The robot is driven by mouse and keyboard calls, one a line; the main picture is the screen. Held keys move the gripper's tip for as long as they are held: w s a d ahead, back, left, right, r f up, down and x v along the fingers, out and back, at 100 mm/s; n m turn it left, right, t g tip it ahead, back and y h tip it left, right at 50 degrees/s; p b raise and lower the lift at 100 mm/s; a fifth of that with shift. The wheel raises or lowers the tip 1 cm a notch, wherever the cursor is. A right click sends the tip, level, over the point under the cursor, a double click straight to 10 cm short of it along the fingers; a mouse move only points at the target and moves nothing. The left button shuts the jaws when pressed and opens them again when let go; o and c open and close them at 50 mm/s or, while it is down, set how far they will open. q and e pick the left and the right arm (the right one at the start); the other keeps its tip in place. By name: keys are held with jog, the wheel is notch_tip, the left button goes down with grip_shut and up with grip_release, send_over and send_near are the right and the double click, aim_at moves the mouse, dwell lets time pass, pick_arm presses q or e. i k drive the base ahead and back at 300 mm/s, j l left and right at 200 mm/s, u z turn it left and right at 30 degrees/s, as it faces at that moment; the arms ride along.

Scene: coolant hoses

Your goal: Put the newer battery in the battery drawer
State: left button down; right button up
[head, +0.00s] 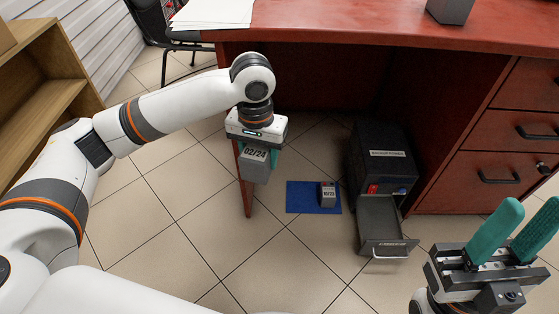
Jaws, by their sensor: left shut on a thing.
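My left gripper (258,155) is shut on a grey battery (255,169) labelled 02/24 and holds it above the floor beside the desk leg. A second, darker battery (328,196) stands on a blue mat (300,200) on the floor; its small label seems to read 11/23 but is hard to make out. The battery drawer (384,220) is pulled out of a black backup power box (380,160) under the desk, and it looks empty. My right gripper (512,232), with green fingers, is open and empty at the lower right.
The red desk (380,25) overhangs the box and mat, with drawers (497,170) at right. Its leg (245,190) stands next to the held battery. A wooden shelf (45,105) is at left, a chair (160,30) behind. Floor tiles in front are clear.

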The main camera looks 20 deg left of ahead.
aim_at(380, 232)
jog(key=z, duration=0.85)
jog(key=i+j+z, duration=0.2)
jog(key=j+z, duration=0.15)
jog(key=z, duration=0.15)
jog(key=i+j+z, duration=0.1)
jog(key=j+z, duration=0.35)
jog(key=i+j, duration=0.1)
jog(key=j, duration=0.45)
jog(key=i, duration=0.05)
